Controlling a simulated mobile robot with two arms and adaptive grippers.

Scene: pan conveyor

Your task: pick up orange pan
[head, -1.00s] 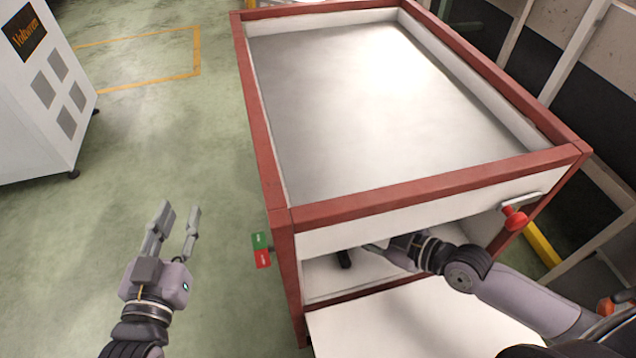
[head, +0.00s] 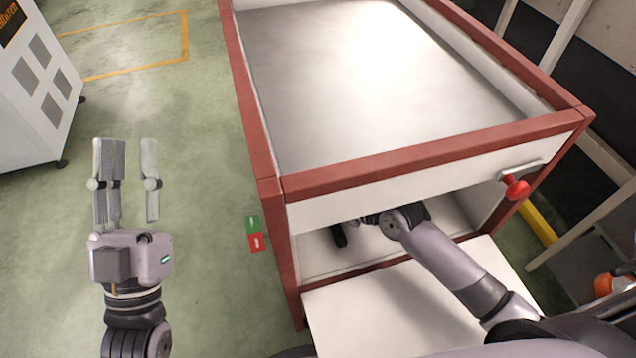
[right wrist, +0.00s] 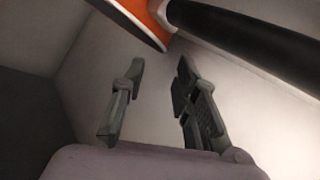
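The orange pan (right wrist: 140,22) shows in part at the top of the right wrist view, with its black handle (right wrist: 240,40) running to the right edge. In the head view only a dark piece, likely the handle (head: 339,235), shows under the conveyor's front panel. My right gripper (right wrist: 158,75) is open, its two fingers apart with nothing between them, just short of the pan and handle. In the head view the right gripper is mostly hidden inside the compartment. My left gripper (head: 130,150) is open and empty above the floor at the left.
The conveyor with red frame (head: 263,150) stands in the middle, with a white front panel above the opening. A red knob (head: 516,187) is on its right front, and a green and red button box (head: 254,233) on its left.

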